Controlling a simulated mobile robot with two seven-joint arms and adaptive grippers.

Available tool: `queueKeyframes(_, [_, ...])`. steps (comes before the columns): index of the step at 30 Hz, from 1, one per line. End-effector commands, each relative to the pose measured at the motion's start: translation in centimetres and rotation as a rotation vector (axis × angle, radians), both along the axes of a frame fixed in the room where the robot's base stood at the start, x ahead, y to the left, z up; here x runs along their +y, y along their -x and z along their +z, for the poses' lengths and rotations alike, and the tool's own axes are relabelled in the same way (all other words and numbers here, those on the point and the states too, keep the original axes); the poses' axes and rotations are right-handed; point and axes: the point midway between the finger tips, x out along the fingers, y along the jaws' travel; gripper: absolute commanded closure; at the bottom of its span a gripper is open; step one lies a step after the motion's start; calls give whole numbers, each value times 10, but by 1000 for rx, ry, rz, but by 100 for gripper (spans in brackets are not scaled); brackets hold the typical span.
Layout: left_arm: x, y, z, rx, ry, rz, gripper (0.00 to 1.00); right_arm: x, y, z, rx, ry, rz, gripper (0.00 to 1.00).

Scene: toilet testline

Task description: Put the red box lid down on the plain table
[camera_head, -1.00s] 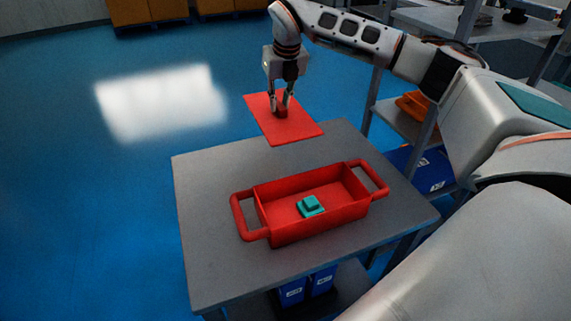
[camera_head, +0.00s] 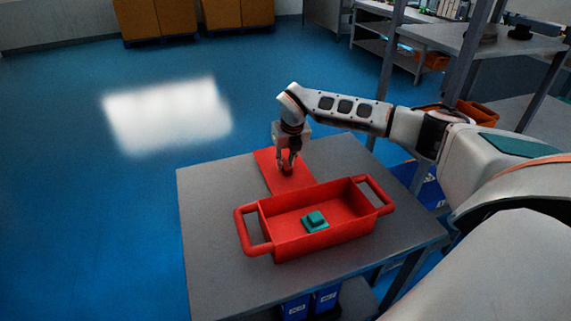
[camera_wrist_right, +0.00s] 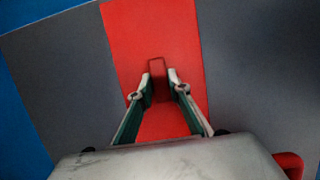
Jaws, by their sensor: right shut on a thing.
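The red box lid (camera_head: 268,160) is a flat red plate with a small raised handle, behind the open red box on the grey table (camera_head: 215,220). It looks level and at or very near the tabletop; I cannot tell if it touches. My right gripper (camera_head: 287,170) points down and is shut on the lid's handle. In the right wrist view the lid (camera_wrist_right: 150,35) spans the middle, with the handle (camera_wrist_right: 156,80) between the fingertips (camera_wrist_right: 157,88). The red box (camera_head: 300,240) has two side handles and holds a teal block (camera_head: 315,222). My left gripper is not in view.
Bare tabletop lies left and right of the lid. Blue bins (camera_head: 325,299) sit under the table.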

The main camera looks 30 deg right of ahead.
Motion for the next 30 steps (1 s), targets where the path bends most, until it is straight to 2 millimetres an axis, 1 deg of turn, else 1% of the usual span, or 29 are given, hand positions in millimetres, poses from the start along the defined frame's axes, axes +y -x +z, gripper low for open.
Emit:
queueKeyframes(1, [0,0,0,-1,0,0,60,0,0,-6,1,-1,-1,100])
queueKeyframes(3, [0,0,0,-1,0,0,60,0,0,-9,0,0,-1,100])
queueKeyframes(9, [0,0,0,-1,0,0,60,0,0,-9,-1,0,-1,100])
queueKeyframes(14, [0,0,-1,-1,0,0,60,0,0,-13,-1,0,0,100])
queueKeyframes(15, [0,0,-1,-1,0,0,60,0,0,-12,-1,0,0,72])
queueKeyframes(16, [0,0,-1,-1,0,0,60,0,0,-12,-1,0,0,66])
queueKeyframes(26, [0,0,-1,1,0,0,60,0,0,-11,-1,0,0,66])
queueKeyframes(30, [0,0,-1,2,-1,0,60,0,1,-2,-3,0,0,66])
